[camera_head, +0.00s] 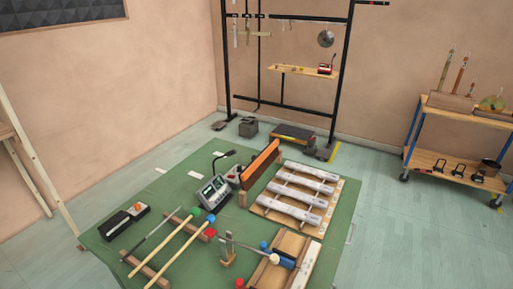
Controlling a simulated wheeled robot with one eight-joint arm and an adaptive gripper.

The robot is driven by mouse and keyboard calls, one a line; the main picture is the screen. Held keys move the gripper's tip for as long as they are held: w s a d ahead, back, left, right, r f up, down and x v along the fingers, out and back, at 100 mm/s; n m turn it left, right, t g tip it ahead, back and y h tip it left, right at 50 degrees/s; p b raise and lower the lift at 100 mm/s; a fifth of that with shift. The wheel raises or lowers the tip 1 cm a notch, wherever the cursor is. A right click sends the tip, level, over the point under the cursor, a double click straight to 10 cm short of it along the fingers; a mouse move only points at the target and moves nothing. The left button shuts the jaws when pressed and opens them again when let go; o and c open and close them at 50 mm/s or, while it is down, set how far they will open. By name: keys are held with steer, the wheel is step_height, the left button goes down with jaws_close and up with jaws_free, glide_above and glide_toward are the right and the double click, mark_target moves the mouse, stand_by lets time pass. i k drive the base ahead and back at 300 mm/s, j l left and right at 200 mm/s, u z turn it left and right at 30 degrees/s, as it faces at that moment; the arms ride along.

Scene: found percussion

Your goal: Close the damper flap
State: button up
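A long orange-brown panel with a dark top edge (259,163) stands raised on the green table. It looks like the damper flap. It is beside the left end of a wooden board (264,202) that carries several silvery bars (298,191). The panel is up on edge, and the bars lie uncovered. Its hinge and lower edge are too small to make out. My gripper is not in view.
The green table (160,185) also holds a grey device with a gooseneck (214,192), mallets on wooden rests (172,250), a wooden box with a blue cylinder (284,260) and a black pedal-like unit (122,223). A black rack (345,75) and a trolley (455,171) stand behind.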

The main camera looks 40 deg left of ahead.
mark_target(252, 172)
steer(key=k+j, duration=0.15)
steer(key=j, duration=0.35)
steer(key=k+j, duration=0.15)
steer(key=j, duration=0.35)
steer(key=k+j, duration=0.15)
steer(key=j, duration=0.4)
steer(key=k+j, duration=0.15)
steer(key=j, duration=0.35)
steer(key=k+j, duration=0.15)
steer(key=j, duration=0.35)
steer(key=k+j, duration=0.15)
steer(key=j, duration=0.35)
steer(key=k+j, duration=0.15)
steer(key=j, duration=0.35)
steer(key=k+j, duration=0.15)
steer(key=j, duration=0.35)
